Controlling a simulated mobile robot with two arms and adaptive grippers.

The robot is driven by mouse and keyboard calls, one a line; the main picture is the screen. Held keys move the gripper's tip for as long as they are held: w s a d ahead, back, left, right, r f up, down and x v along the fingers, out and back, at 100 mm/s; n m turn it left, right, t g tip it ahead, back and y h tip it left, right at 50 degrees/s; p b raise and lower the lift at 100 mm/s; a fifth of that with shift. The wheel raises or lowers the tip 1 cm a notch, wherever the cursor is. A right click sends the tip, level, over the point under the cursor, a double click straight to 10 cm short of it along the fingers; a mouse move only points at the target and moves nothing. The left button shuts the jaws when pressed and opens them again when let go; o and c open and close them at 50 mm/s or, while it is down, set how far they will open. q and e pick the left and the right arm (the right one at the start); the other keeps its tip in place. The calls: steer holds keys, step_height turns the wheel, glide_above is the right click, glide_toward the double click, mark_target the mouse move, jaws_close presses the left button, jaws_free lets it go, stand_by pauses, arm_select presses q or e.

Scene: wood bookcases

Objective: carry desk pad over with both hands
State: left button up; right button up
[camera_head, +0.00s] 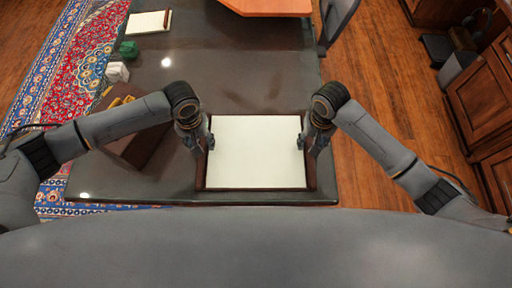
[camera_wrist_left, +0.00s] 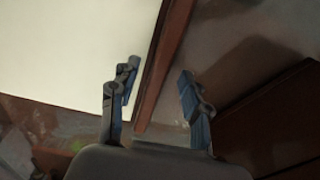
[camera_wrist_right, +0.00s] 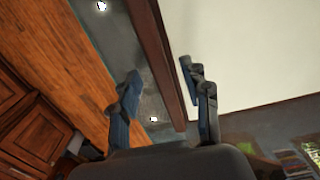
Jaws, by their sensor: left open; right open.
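The desk pad (camera_head: 256,152) is a pale sheet with dark brown side strips, lying near the front edge of the dark desk. My left gripper (camera_head: 203,146) is at its left side and my right gripper (camera_head: 309,144) at its right side. In the left wrist view, the open fingers (camera_wrist_left: 157,95) stand on either side of the brown strip (camera_wrist_left: 163,62). In the right wrist view, the open fingers (camera_wrist_right: 161,88) also stand on either side of the strip (camera_wrist_right: 157,50). I cannot tell whether any finger touches the pad.
A brown box (camera_head: 134,146) stands left of the pad, partly hidden by my left arm. A white-sheeted pad (camera_head: 148,22), a green object (camera_head: 129,49) and a white object (camera_head: 117,72) lie at the desk's far left. The desk (camera_head: 255,75) behind the pad is clear. A chair (camera_head: 337,20) stands at the back right.

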arm_select(q)
steer(key=shift+f, duration=0.55)
arm_select(e)
steer(key=shift+f, duration=0.55)
arm_select(q)
jaws_close()
arm_select(e)
jaws_close()
